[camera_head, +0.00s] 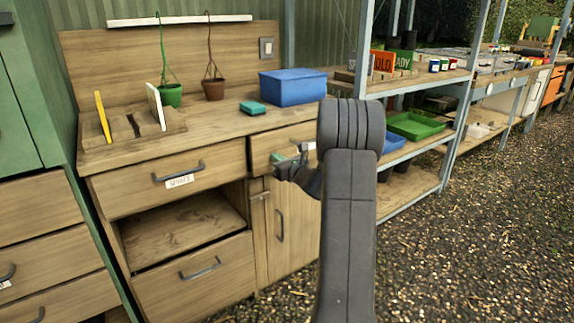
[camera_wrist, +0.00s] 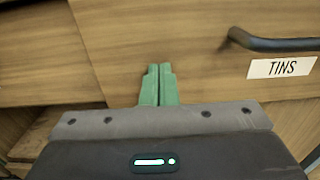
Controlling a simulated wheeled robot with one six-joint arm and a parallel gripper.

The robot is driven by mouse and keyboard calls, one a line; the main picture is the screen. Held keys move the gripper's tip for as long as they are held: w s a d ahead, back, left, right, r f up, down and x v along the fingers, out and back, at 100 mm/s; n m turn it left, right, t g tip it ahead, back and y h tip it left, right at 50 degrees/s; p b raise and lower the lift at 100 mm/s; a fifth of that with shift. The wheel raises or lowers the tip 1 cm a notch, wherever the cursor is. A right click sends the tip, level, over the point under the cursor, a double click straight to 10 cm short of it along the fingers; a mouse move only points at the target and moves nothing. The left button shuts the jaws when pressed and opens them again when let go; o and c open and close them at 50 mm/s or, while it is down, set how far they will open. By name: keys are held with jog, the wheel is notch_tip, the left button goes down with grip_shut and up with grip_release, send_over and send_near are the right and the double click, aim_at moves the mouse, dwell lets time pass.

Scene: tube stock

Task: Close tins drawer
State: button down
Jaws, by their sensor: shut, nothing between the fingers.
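The tins drawer (camera_wrist: 200,45) fills most of the wrist view. Its white TINS label (camera_wrist: 282,67) and dark bar handle (camera_wrist: 275,42) are at the right. In the head view its wooden front (camera_head: 268,143) is partly hidden behind my arm. My gripper (camera_wrist: 159,68) has its two green fingers together and empty, pointing at the drawer front left of the handle. In the head view my gripper (camera_head: 282,158) is close to the drawer front. I cannot tell whether the fingers touch it, or whether the drawer stands slightly out.
A labelled drawer (camera_head: 165,190) is left of the tins drawer, above an open recess (camera_head: 185,228) and a lower drawer (camera_head: 200,275). A cupboard door (camera_head: 293,228) is below the tins drawer. The bench top holds a blue box (camera_head: 293,87) and pots. Gravel (camera_head: 455,240) lies clear at right.

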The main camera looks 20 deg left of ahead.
jog(key=x, duration=0.3)
jog(key=shift+w+r, duration=0.1)
jog(key=shift+r, duration=0.1)
jog(key=shift+r, duration=0.1)
dwell(0.3)
